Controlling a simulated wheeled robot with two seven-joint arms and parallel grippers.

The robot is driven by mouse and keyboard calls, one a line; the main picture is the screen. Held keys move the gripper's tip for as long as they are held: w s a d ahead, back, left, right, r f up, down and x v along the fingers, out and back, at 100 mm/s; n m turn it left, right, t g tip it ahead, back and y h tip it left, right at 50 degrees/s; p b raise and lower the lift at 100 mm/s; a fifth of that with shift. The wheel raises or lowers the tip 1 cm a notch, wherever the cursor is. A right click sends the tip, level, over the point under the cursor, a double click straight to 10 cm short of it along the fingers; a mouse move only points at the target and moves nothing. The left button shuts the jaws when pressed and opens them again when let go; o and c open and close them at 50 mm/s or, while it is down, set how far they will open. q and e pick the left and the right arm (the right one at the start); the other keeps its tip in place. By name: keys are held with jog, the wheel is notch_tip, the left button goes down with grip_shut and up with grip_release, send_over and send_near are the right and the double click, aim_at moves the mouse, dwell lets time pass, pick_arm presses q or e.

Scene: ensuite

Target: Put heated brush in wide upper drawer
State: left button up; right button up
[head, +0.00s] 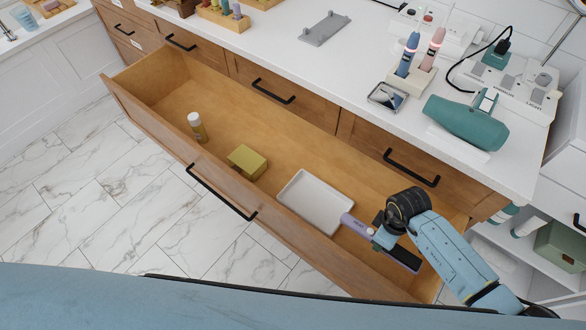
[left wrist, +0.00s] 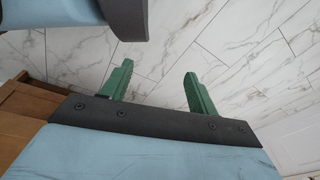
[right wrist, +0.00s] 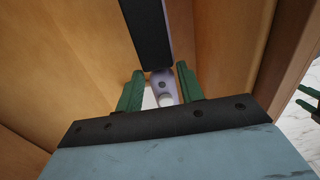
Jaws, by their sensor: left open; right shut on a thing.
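The wide upper drawer (head: 232,160) is pulled out below the counter. My right gripper (head: 382,238) is low over its right end. It is shut on the heated brush (head: 352,223), which is lavender with a long black part. In the right wrist view the brush (right wrist: 161,82) sits between the green fingers, with drawer wood around it. I cannot tell whether the brush touches the drawer floor. My left gripper (left wrist: 157,90) is open and empty over the marble floor in the left wrist view, and is not visible in the head view.
The drawer holds a white tray (head: 316,202), a yellow-green box (head: 247,161) and a white-capped bottle (head: 197,127). The tray is just left of the brush. A teal hair dryer (head: 467,122) and a small mirrored dish (head: 388,96) are on the counter above.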

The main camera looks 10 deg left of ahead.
aim_at(364, 259)
pick_arm(q)
jog(key=w+f+b, duration=0.1)
jog(key=b, duration=0.1)
jog(key=w+a+f+b, duration=0.1)
jog(key=b, duration=0.1)
jog(key=w+f+b, duration=0.1)
jog(key=w+b, duration=0.1)
jog(key=shift+w+a+f, duration=0.1)
jog(key=shift+a+f, duration=0.2)
pick_arm(e)
notch_tip(364, 259, down, 8)
jog(key=shift+w+r, duration=0.15)
jog(key=shift+r, duration=0.05)
